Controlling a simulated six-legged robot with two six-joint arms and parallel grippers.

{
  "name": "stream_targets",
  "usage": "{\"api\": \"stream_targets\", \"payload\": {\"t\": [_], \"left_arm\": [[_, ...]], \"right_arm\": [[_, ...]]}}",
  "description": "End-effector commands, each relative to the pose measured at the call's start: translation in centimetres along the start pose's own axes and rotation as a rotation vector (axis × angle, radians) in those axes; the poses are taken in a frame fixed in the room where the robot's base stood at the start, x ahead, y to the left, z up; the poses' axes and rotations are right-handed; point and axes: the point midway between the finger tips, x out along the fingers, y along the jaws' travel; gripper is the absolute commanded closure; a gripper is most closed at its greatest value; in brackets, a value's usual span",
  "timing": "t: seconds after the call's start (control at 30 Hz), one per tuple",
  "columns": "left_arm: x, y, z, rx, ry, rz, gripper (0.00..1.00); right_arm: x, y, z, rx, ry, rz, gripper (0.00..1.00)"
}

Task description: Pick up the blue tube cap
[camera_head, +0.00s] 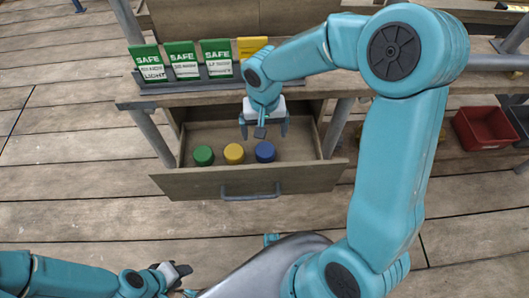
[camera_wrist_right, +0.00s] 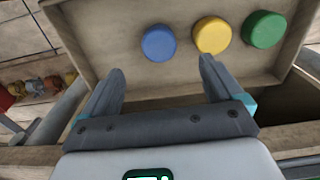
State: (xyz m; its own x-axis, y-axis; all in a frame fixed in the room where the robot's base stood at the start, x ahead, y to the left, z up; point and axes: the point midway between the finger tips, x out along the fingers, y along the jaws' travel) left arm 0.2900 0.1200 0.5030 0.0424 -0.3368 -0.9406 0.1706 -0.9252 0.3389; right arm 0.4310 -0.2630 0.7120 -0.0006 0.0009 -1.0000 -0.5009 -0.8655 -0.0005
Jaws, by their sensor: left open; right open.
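The blue tube cap (camera_head: 265,152) lies in an open wooden drawer (camera_head: 190,183), at the right end of a row of three caps. In the right wrist view the blue cap (camera_wrist_right: 158,43) shows just beyond the fingertips. My right gripper (camera_head: 264,132) is over the drawer, pointing down, open and empty. In the right wrist view its two fingers (camera_wrist_right: 162,68) stand apart, with the blue cap roughly in line with the gap. My left gripper (camera_head: 178,271) is low at the bottom left, away from the drawer, open with nothing visible in it.
A yellow cap (camera_head: 233,153) and a green cap (camera_head: 203,155) lie left of the blue one. The drawer has a front handle (camera_head: 250,193) and raised walls. Signs (camera_head: 183,60) stand on the bench above. A red bin (camera_head: 484,128) is at the right.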

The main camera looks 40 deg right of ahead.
Motion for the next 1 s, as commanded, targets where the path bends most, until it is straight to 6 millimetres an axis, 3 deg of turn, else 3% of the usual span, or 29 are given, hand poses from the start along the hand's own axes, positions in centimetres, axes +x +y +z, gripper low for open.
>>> {"api": "stream_targets", "payload": {"t": [0.03, 0.13, 0.47, 0.7, 0.97, 1.0], "left_arm": [[0.5, -0.2, 0.0, 0.0, 0.0, 0.0, 0.6], [0.9, -0.3, 0.0, 0.0, 0.0, 0.0, 0.6], [1.4, -0.5, 0.0, 0.0, 0.0, 0.0, 0.6], [2.4, -0.9, -0.1, 0.0, 0.0, 0.0, 0.6], [2.4, -0.8, -0.1, 0.0, 0.0, 0.0, 0.6], [2.4, -0.8, -0.1, 0.0, 0.0, 0.0, 0.6]], "right_arm": [[1.6, 0.0, 0.0, 0.001, -0.004, 0.002, 0.06], [3.5, -0.1, -0.1, 0.0, -0.003, 0.002, 0.06], [6.0, -0.1, -0.4, 0.001, -0.001, 0.001, 0.06], [9.9, 0.2, -0.6, 0.0, -0.003, 0.001, 0.06], [10.3, 0.2, -0.7, 0.0, 0.001, -0.002, 0.06], [10.3, 0.2, -0.7, 0.0, 0.001, -0.002, 0.16]]}}
